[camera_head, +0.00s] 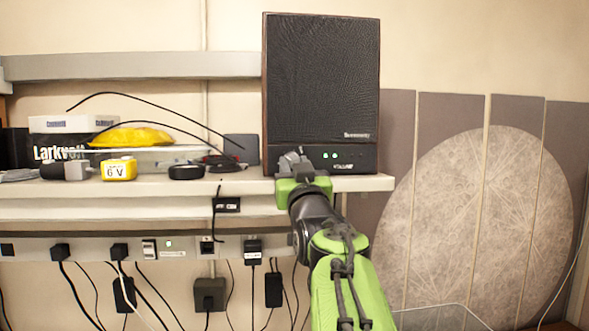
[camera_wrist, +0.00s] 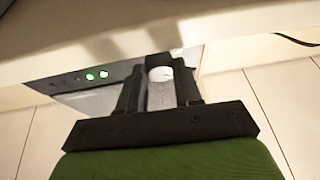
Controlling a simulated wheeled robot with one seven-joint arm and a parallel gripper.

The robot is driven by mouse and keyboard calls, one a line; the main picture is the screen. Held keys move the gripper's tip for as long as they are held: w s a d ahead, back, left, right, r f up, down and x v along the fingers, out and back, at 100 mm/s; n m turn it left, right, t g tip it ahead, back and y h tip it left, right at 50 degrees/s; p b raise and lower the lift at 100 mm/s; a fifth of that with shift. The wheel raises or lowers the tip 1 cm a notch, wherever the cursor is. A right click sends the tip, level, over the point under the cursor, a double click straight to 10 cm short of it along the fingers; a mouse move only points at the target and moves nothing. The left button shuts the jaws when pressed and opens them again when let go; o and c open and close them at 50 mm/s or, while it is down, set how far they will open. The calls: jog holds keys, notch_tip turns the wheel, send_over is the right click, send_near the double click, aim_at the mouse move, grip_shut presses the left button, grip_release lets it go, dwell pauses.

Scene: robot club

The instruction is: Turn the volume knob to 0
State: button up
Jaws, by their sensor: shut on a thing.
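The dark speaker (camera_head: 320,85) stands on the shelf. Its lower front panel carries green lights (camera_head: 334,155) and a small "VOLUME" label. My gripper (camera_head: 293,161) reaches up to the left part of this panel and hides the knob in the head view. In the wrist view, the pale round volume knob (camera_wrist: 160,74) sits between the two dark fingers of my gripper (camera_wrist: 160,82), which are shut on it. The panel with its lit green lights (camera_wrist: 97,75) shows to the left of the fingers. The knob's pointer and any scale marks cannot be made out.
The shelf (camera_head: 130,188) holds a yellow 6 V battery (camera_head: 119,169), cables and boxes to the left of the speaker. Plugs and cords hang from a power rail (camera_head: 180,246) below. Grey panels with a big round disc (camera_head: 475,220) stand at right.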

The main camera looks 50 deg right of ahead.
jog(key=shift+f+n, duration=0.1)
jog(key=shift+n, duration=0.2)
jog(key=n+y, duration=0.2)
jog(key=n, duration=0.2)
jog(key=n+y+b, duration=0.1)
jog(key=n+y, duration=0.1)
jog(key=n, duration=0.2)
jog(key=n+y, duration=0.1)
jog(key=n, duration=0.2)
jog(key=shift+s+d+r+n+t+y+b, duration=0.2)
jog(key=shift+d+r+n+t+y+b, duration=0.1)
jog(key=shift+d+n+t+y, duration=0.1)
jog(key=shift+n, duration=0.3)
